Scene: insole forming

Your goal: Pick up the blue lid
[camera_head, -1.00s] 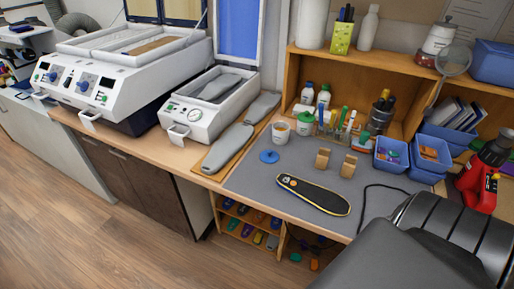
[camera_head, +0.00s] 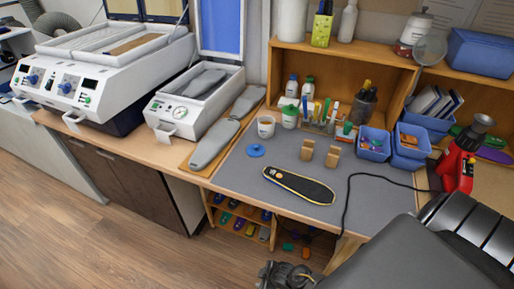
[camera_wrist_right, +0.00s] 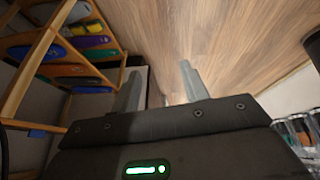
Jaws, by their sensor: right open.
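The blue lid (camera_head: 255,150) is a small round disc with a knob in the middle. It lies flat on the grey mat (camera_head: 300,222), left of the black insole and in front of an open white cup (camera_head: 266,127). My right gripper (camera_head: 287,276) is at the bottom edge of the head view, below the table's front edge and well apart from the lid. In the right wrist view its two fingers (camera_wrist_right: 160,85) are spread with nothing between them, over the wood floor. The lid is not in the wrist view. My left gripper is not in view.
A jar with a green lid (camera_head: 289,117) stands behind. A black cable (camera_head: 348,205) crosses the right side. A shelf of colored items (camera_head: 243,217) sits under the table.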

